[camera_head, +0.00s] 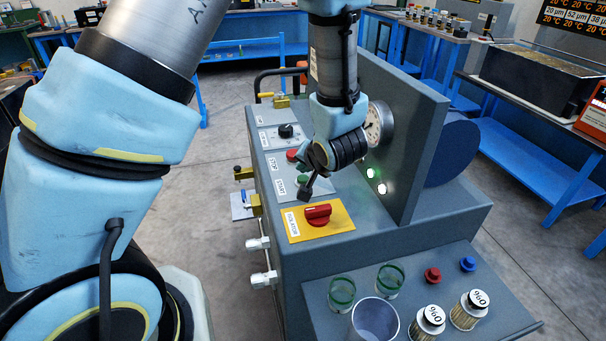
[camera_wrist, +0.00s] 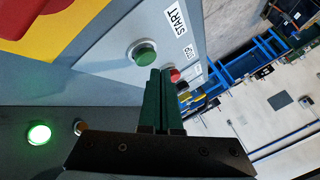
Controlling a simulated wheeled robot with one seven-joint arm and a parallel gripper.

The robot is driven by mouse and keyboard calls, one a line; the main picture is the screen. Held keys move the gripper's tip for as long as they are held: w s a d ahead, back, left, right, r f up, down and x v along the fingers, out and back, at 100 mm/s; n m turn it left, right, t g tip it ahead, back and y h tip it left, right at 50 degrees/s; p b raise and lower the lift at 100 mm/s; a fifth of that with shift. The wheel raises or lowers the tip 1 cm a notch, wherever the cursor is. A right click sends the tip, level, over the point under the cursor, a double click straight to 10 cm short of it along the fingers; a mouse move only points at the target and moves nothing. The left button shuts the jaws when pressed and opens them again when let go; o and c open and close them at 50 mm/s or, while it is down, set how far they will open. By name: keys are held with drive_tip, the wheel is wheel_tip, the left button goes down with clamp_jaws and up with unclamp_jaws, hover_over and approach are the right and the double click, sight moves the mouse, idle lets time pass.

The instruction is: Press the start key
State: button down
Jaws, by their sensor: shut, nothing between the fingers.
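The start key is a round green button (camera_wrist: 144,55) beside a START label (camera_wrist: 176,20) on the grey panel. It shows in the head view as a small green spot (camera_head: 301,179), partly covered by my gripper. My gripper (camera_head: 306,194) is shut and empty, its dark fingers pointing down at the panel close to the button. In the wrist view the shut fingertips (camera_wrist: 160,72) appear just below and right of the button. I cannot tell whether they touch it.
A red stop button (camera_head: 291,155) sits behind the start key. A red isolator knob (camera_head: 318,212) on a yellow plate is in front. An upright grey panel with a gauge (camera_head: 379,124) rises to the right. Jars and filters stand on the front shelf (camera_head: 320,300).

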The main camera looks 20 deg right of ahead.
sight(304, 181)
wheel_tip(304, 181, up, 5)
drive_tip(key=p, duration=0.6)
idle(0.8)
